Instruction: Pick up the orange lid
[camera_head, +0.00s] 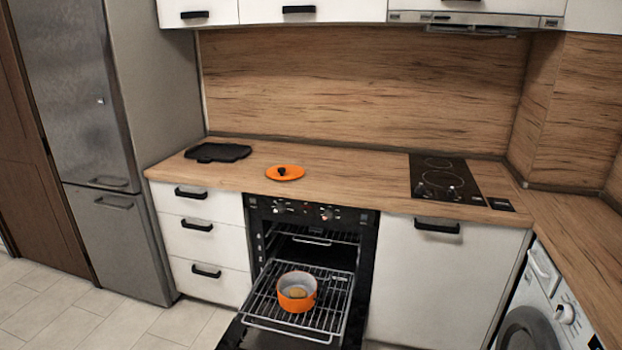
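The orange lid (292,173) is a flat oval disc with a dark knob. It lies on the wooden countertop (345,177), near the front edge and above the oven. Nothing touches it that I can see. An orange pot (297,304) without a lid on it stands on the pulled-out oven rack (262,312); something small and brownish is inside it. My gripper is not in view.
The oven (364,265) is open, its rack and door jutting into the floor space. A black tray (218,152) lies left of the lid. A black cooktop (445,180) is to the right. The counter between lid and cooktop is clear.

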